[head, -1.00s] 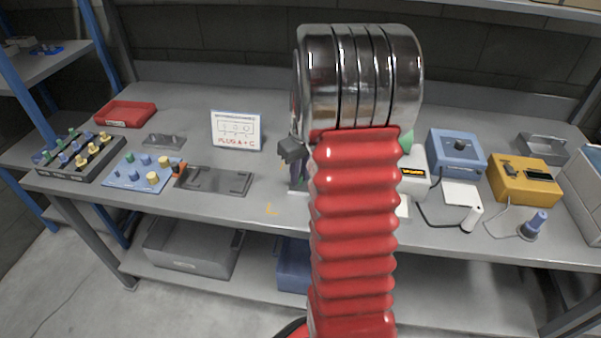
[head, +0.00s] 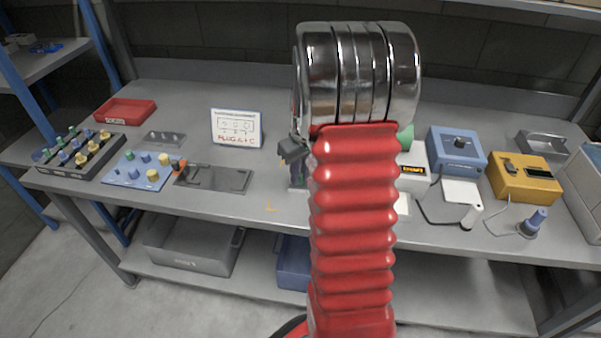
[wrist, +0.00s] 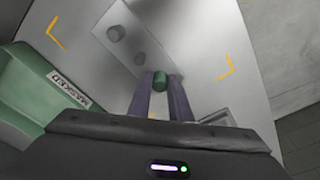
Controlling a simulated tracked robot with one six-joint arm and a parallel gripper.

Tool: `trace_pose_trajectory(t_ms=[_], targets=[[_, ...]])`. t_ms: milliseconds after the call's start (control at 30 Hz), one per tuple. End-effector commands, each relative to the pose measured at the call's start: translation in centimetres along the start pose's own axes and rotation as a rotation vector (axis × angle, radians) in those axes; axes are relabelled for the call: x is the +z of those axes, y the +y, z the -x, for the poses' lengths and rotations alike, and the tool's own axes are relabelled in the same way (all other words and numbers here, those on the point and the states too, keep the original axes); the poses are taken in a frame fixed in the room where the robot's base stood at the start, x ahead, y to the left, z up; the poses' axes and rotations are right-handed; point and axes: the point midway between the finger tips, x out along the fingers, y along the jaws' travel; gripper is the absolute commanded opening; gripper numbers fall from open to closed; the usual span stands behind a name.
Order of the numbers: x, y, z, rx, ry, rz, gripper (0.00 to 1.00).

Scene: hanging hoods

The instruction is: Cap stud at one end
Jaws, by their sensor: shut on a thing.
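In the head view my gripper (head: 296,178) shows partly beside my red arm sleeve, low over the bench.
Yellow corner marks (wrist: 228,68) flank the plate. A green bin labelled MASKED (wrist: 45,85) is close on the left. A sign (head: 236,129) reads PLUG A+C. A peg rack (head: 80,156), blue cap board (head: 143,170) and dark tray (head: 212,179) stand left; instrument boxes (head: 457,152) stand right.

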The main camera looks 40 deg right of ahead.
Motion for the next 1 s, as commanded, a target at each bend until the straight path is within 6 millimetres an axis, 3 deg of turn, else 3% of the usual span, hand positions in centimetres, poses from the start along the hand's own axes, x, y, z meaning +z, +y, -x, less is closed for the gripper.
trace_pose_trajectory(t_ms=[100,133,433,767,1000], targets=[[0.0,0.0,0.0,0.000,0.000,0.000,0.00],[0.0,0.0,0.0,0.000,0.000,0.000,0.19],[0.0,0.0,0.0,0.000,0.000,0.000,0.40],[0.0,0.0,0.2,0.000,0.000,0.000,0.40],[-0.1,0.1,2.6,0.002,0.003,0.000,0.40]])
